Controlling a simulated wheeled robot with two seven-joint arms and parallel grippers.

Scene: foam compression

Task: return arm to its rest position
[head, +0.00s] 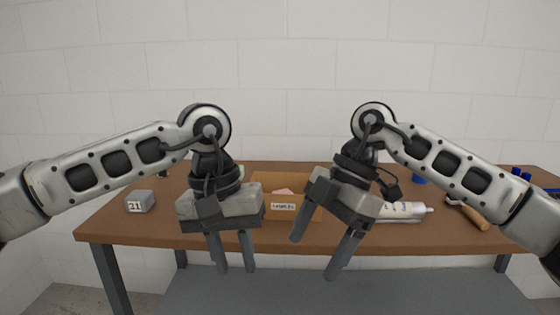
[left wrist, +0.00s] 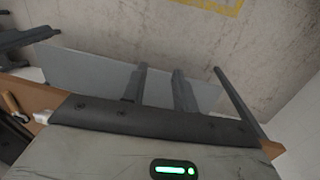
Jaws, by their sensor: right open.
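My left arm comes in from the left in the head view, and its gripper (head: 236,270) points down in front of the table's front edge. Its two fingers stand apart with nothing between them. The left wrist view also shows these fingers (left wrist: 160,70) apart, over the grey lower shelf (left wrist: 85,75). My right gripper (head: 315,260) tilts down and to the left, also in front of the table edge. Its fingers are wide apart and empty. Both arms are bent at raised joints, and neither gripper touches anything that I can see.
The brown table (head: 150,228) holds a grey block marked 21 (head: 140,203), an open cardboard box (head: 270,180) with a pinkish piece inside, a white tube (head: 408,210) and a wooden-handled tool (head: 474,215). Blue items (head: 521,172) stand at the right. My grippers partly hide the box and tube.

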